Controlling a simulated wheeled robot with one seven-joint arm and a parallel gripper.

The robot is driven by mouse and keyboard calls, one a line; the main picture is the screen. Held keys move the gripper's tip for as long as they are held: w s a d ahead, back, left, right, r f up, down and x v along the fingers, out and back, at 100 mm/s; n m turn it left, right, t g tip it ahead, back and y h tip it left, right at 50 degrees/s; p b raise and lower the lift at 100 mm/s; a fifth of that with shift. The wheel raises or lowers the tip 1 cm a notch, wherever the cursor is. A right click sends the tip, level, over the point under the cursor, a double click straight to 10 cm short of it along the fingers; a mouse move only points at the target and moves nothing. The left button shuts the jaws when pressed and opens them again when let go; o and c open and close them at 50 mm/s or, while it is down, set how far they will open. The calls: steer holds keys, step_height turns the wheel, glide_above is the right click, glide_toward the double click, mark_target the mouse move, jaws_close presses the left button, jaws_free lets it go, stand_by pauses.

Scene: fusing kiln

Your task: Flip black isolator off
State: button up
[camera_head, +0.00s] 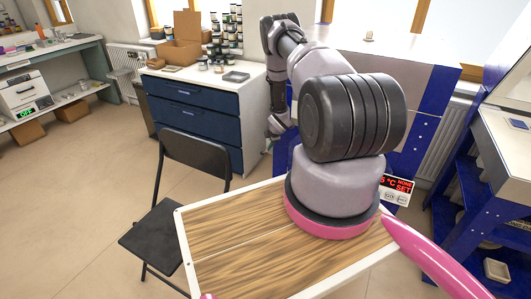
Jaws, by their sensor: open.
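I cannot make out a black isolator in this view; it may be hidden behind my arm or too small to tell. A large blue and white cabinet (405,95), which looks like the kiln, stands behind my arm. I see no gripper fingers there.
A black folding chair (190,155) stands left of my wooden-topped base. Behind it is a blue drawer unit (190,108) with jars and boxes. A white device with a green "OFF" display (25,113) sits far left. Blue shelving (470,215) stands right. Floor at left is clear.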

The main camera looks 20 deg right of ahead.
mark_target(267, 150)
steer(key=shift+n, duration=0.3)
steer(key=x, duration=0.4)
steer(key=s+x, duration=0.1)
steer(key=x, duration=0.3)
steer(key=f+x, duration=0.1)
steer(key=x, duration=0.3)
steer(key=shift+s+a, duration=0.15)
steer(key=shift+s, duration=0.1)
steer(key=shift+c, duration=0.2)
jaws_close()
